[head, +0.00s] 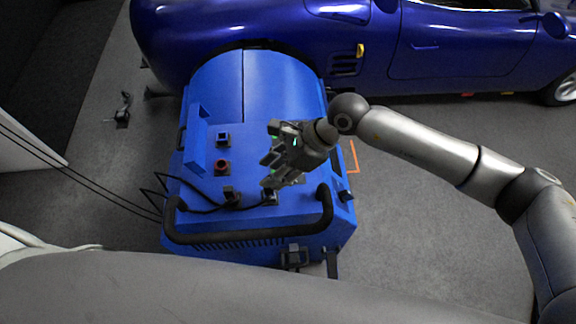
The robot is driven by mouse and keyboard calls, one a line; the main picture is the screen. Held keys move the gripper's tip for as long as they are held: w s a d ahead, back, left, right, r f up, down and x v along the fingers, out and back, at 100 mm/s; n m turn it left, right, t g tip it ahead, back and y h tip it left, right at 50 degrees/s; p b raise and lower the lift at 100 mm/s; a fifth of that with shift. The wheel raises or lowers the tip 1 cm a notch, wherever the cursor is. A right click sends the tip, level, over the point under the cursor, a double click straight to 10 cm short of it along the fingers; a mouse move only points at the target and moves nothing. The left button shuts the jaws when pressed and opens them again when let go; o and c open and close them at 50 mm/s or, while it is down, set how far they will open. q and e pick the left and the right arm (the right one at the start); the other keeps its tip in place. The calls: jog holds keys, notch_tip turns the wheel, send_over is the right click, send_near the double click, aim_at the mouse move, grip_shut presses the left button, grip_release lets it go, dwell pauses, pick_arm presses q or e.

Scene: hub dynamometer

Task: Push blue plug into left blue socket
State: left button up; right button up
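The blue machine has a sloped panel (205,220) with several small fittings. A dark square fitting with a bluish centre (222,138) sits at the panel's upper left, likely a blue socket. A black plug-like piece (232,195) with a black cable sits lower on the panel; I cannot tell whether it is the blue plug or whether it is seated. Another small fitting (269,197) lies just below my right gripper. My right gripper (267,157) hangs over the panel's right half, its fingers spread and pointing left, with nothing seen between them. It hides part of the panel. My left gripper is not in view.
A red round button (221,167) sits below the bluish fitting. A black handle bar (250,236) runs along the machine's near edge. Black cables (85,180) come in from the left. A blue car (450,45) stands behind. The grey floor at right is mostly clear.

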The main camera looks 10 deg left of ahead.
jog(key=shift+n+t+h, duration=0.3)
jog(key=shift+h, duration=0.4)
jog(key=f+b, duration=0.1)
jog(key=f, duration=0.1)
jog(key=f+b, duration=0.2)
jog(key=f, duration=0.1)
jog(key=f+b, duration=0.1)
jog(key=f, duration=0.1)
jog(key=shift+w+a+f, duration=0.2)
jog(key=shift+a+f, duration=0.1)
jog(key=shift+f, duration=0.1)
jog(key=shift+b+x, duration=0.8)
jog(key=shift+b, duration=0.3)
jog(key=shift+a, duration=0.15)
jog(key=shift+c, duration=0.4)
jog(key=shift+r, duration=0.1)
grip_shut()
jog(key=shift+r, duration=0.1)
jog(key=shift+r+p, duration=0.8)
jog(key=shift+r, duration=1.2)
